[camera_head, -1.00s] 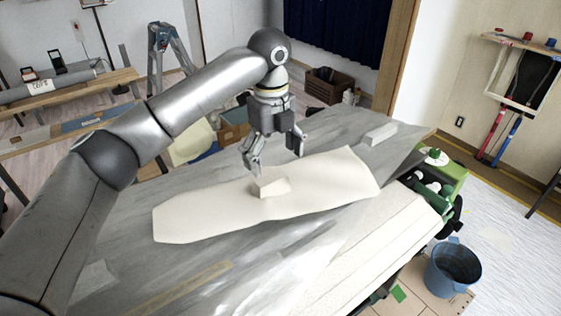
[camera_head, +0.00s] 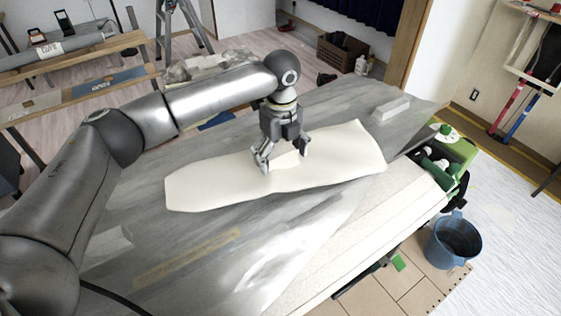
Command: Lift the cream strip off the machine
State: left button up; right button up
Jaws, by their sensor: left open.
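The cream strip (camera_head: 218,184) lies spread across the grey table top of the machine (camera_head: 200,240), running from centre left to upper right. A small raised cream piece (camera_head: 287,160) stands near its middle, partly hidden by the gripper. My left gripper (camera_head: 284,163) is open and low over the strip, with its fingers on either side of the raised piece. I cannot tell whether the fingers touch it. My right gripper is not in view.
A pale block (camera_head: 391,109) lies at the far right of the table. Green machine parts (camera_head: 448,152) and a blue bucket (camera_head: 453,240) are beyond the right edge. Wooden benches (camera_head: 80,88) stand at the back left. The table's front part is clear.

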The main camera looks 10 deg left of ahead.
pick_arm(q)
jog(key=shift+f, duration=0.35)
jog(key=c, duration=1.3)
jog(key=shift+r, duration=0.1)
jog(key=shift+c, duration=0.2)
jog(key=shift+r, duration=0.1)
